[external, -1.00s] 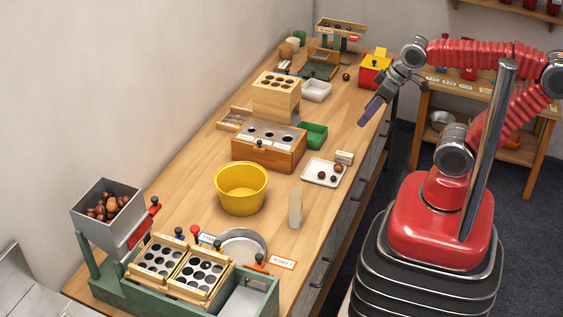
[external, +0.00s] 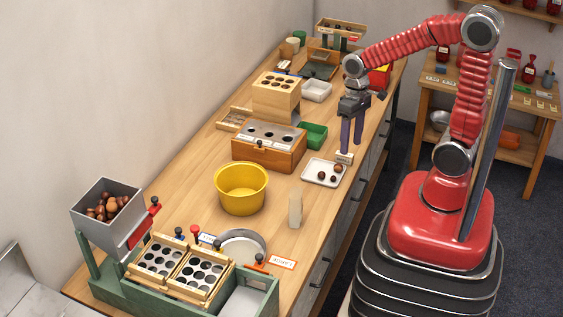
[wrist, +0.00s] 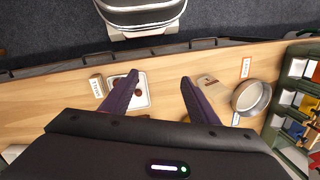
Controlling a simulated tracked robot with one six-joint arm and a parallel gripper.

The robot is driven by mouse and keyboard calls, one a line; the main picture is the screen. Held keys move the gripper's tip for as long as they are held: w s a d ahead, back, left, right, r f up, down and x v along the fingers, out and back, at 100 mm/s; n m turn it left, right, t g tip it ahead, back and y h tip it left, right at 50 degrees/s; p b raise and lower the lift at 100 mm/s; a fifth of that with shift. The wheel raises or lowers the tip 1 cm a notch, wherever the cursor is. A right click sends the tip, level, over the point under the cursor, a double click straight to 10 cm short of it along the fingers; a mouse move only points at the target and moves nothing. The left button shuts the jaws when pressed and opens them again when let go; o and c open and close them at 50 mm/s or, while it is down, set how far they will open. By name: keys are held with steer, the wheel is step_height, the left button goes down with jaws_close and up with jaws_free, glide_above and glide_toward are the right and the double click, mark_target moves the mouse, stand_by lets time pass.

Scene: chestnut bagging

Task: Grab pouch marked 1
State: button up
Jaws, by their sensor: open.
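My gripper (external: 351,146) is open and empty, pointing down above the bench near the small white tray. In the wrist view its two purple fingers (wrist: 160,78) stand wide apart with bare wood between them. No mark 1 is readable on anything. A pale, upright, pouch-like thing (external: 295,208) stands on the bench right of the yellow bowl. It seems to be the tan thing (wrist: 207,88) just beyond the right finger in the wrist view. Small red packets (external: 528,62) stand on the side table; their markings are too small to read.
The white tray (external: 312,180) holds a few chestnuts beside a small labelled block (external: 344,158). The yellow bowl (external: 241,190), a wooden box (external: 268,154), a green tray (external: 313,135) and a round metal pan (external: 262,244) crowd the bench. Bare wood shows around the pale thing.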

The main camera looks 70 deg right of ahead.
mark_target(296, 201)
steer(key=w+a+f+m+g+y, duration=0.1)
steer(key=w+a+f+m+y, duration=0.1)
steer(key=f, duration=0.2)
steer(key=w+a+f+m+g+y, duration=0.1)
steer(key=w+f+m+y, duration=0.1)
steer(key=f, duration=0.3)
steer(key=w+a+f+m+g+y, duration=0.2)
steer(key=f+m+y, duration=0.1)
steer(key=f+m, duration=0.1)
steer(key=shift+w+a+f, duration=0.3)
steer(key=shift+w+f, duration=0.05)
steer(key=shift+f, duration=0.35)
steer(key=w+m+y, duration=0.1)
steer(key=w+a+m+y, duration=0.1)
steer(key=w+a+f+y, duration=0.1)
steer(key=w, duration=0.1)
steer(key=shift+a+m, duration=0.15)
steer(key=shift+m, duration=0.25)
steer(key=shift+m+t+y, duration=0.6)
steer(key=shift+m+y, duration=0.2)
steer(key=w+r, duration=0.1)
steer(key=w+a+r, duration=0.1)
steer(key=r, duration=0.1)
steer(key=shift+w+a+r, duration=0.2)
steer(key=shift+w, duration=0.15)
steer(key=x, duration=0.8)
steer(key=shift+s+a+f, duration=0.1)
steer(key=shift+a+f, duration=0.05)
steer(key=shift+a, duration=0.1)
